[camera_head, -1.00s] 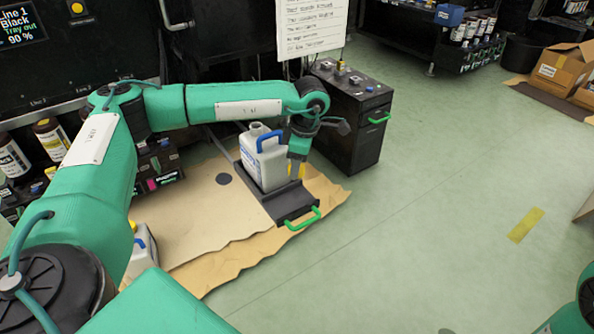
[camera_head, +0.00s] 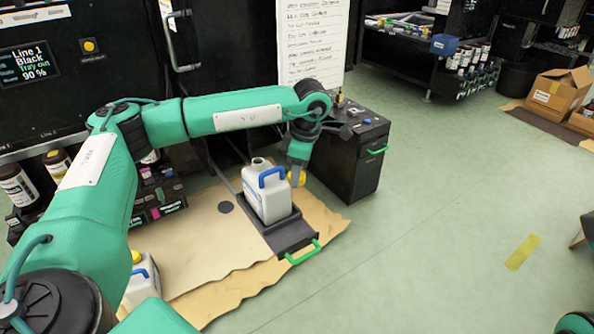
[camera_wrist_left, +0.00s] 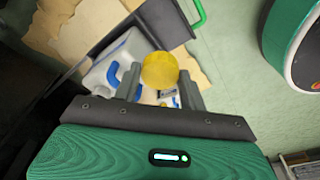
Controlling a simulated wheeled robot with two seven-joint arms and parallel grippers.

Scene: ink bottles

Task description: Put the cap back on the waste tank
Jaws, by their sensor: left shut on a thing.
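The waste tank (camera_head: 278,200) is a white jug with a blue handle, upright in a dark pull-out tray (camera_head: 287,236) with a green handle. Its neck (camera_head: 258,164) is uncapped. My left gripper (camera_head: 296,178) is shut on a yellow cap (camera_wrist_left: 160,70), just right of the tank's upper part and apart from the neck. The cap also shows below the wrist in the head view (camera_head: 301,179). In the left wrist view the tank (camera_wrist_left: 118,55) lies left of the fingers. My right gripper is out of view.
A second white jug with a yellow cap (camera_head: 136,257) stands at the lower left. A black cabinet (camera_head: 342,168) stands close behind my left wrist. Brown cardboard (camera_head: 215,276) lies under the tray. The green floor at right is mostly clear.

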